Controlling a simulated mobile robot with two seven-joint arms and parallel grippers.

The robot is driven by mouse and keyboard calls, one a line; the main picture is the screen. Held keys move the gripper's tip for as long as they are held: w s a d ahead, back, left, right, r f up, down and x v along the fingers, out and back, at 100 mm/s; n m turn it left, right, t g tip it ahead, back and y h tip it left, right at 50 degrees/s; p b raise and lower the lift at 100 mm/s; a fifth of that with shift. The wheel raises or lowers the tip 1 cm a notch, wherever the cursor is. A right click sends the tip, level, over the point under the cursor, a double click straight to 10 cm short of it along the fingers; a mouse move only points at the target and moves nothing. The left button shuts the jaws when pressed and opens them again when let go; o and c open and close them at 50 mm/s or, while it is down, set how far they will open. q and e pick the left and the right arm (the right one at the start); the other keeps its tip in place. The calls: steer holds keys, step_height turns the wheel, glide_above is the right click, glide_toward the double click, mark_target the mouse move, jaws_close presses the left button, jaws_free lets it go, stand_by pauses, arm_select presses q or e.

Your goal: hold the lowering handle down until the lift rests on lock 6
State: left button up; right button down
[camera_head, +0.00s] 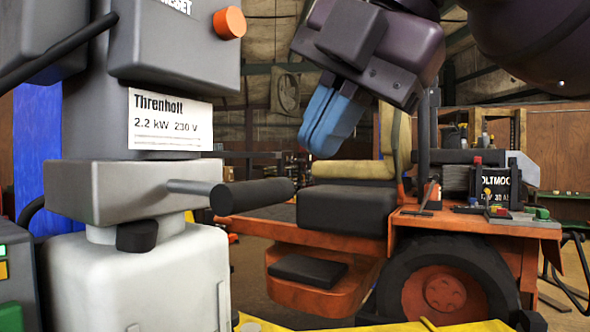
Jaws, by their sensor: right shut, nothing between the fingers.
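The lowering handle (252,196) is a dark cylindrical grip on a grey metal rod, sticking out to the right from the grey block of the power unit (125,187). My right gripper (327,140) hangs in from the upper right with its blue fingers shut and empty. In the picture it is above and to the right of the handle grip, apart from it. Yellow parts (470,327), perhaps of the lift, show at the bottom edge. No lock or lock number can be made out. My left gripper is not in view.
The power unit carries an orange button (229,23) and a white label (169,121). A white tank (140,280) sits below its block. A battery (495,187) and small tools lie on the mower's right side. Open air surrounds the grip's right end.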

steer(key=v, duration=0.4)
steer(key=shift+s+d+r, duration=0.1)
steer(key=shift+s+d, duration=0.05)
steer(key=shift+s, duration=0.15)
steer(key=shift+n, duration=0.3)
stand_by(0.3)
